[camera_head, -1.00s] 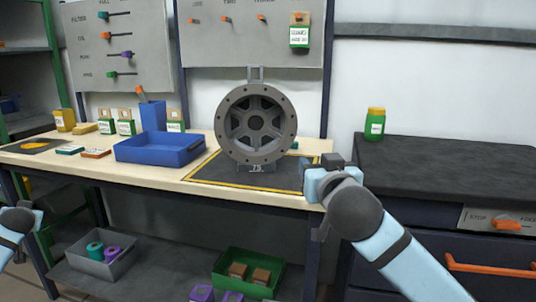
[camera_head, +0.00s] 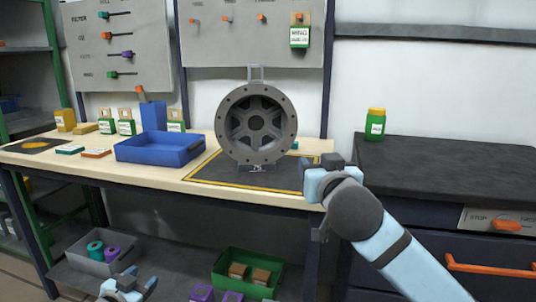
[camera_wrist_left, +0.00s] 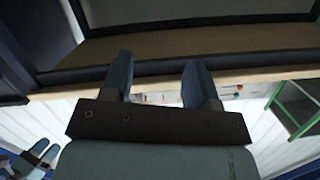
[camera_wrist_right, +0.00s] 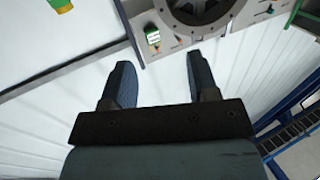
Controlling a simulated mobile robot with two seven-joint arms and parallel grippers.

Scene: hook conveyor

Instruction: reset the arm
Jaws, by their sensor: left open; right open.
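My right gripper (camera_head: 328,161) is in front of the table's right end, near the dark mat. In the right wrist view its fingers (camera_wrist_right: 158,85) are apart with nothing between them. My left gripper (camera_head: 125,280) is low at the bottom left of the head view, in front of the lower shelf. In the left wrist view its fingers (camera_wrist_left: 160,82) are apart and empty, with a table edge beyond them.
A grey wheel-like part (camera_head: 257,124) stands on the dark mat (camera_head: 215,170). A blue tray (camera_head: 150,150) lies to its left. A grey bin (camera_head: 85,262) and green bin (camera_head: 225,264) sit on the lower shelf. A dark cabinet (camera_head: 450,170) stands at right.

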